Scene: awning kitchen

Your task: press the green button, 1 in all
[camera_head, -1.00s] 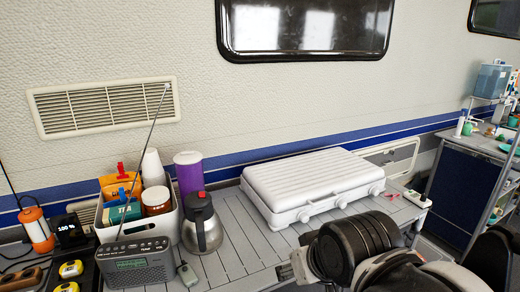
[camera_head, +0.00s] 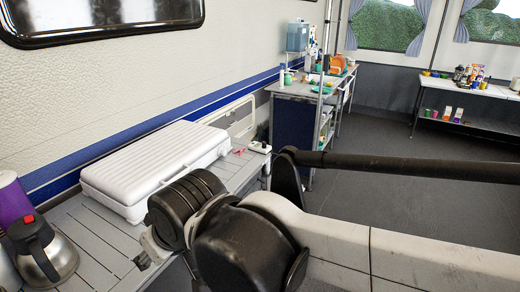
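I cannot clearly make out a green button. A small white box (camera_head: 259,147) with small dark marks on top stands at the far right end of the slatted grey table (camera_head: 95,240); it is too small to tell whether a green button is on it. Small red items (camera_head: 238,151) lie just left of it. My gripper is not in view; only links of my arm show in the lower middle and right, covering part of the table's front.
A closed white case (camera_head: 155,160) lies on the table. A steel kettle (camera_head: 42,250) and purple container (camera_head: 12,203) stand at the left edge. A dark cabinet (camera_head: 293,122) with items on top stands behind. A long dark bar crosses at right. Open floor (camera_head: 385,200) lies beyond.

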